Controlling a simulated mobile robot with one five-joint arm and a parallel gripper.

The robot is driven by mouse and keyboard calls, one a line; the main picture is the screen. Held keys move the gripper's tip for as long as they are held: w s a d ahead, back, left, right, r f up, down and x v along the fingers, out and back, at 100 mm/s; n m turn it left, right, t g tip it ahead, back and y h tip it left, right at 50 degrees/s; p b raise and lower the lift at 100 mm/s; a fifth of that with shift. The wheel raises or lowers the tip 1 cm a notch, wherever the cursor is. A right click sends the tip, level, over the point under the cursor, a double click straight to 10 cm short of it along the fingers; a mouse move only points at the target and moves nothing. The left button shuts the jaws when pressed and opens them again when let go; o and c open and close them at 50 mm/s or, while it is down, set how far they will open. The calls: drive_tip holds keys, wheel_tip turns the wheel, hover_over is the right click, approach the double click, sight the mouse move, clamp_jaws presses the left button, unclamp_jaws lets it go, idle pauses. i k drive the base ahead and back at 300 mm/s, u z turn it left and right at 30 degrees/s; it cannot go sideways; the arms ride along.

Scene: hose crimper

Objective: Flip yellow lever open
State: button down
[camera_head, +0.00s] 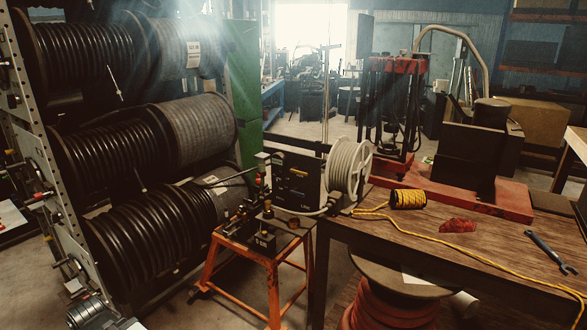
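I cannot make out a yellow lever for certain. A small machine with a black control box (295,182) stands on an orange metal stand (272,258) in the middle of the view. The box front has small orange and light markings, too small to read as a lever. No gripper fingers can be made out. A grey mechanical part (92,312) shows at the bottom left edge, and I cannot tell whether it belongs to my arm.
A rack with large black hose reels (125,225) fills the left. A wooden bench (450,255) at right holds a yellow rope spool (408,199), red cloth (457,226) and a wrench (550,252). A white hose reel (347,167) is beside the box. Open floor shows behind.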

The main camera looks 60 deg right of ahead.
sight(295, 170)
drive_tip(key=i, duration=0.85)
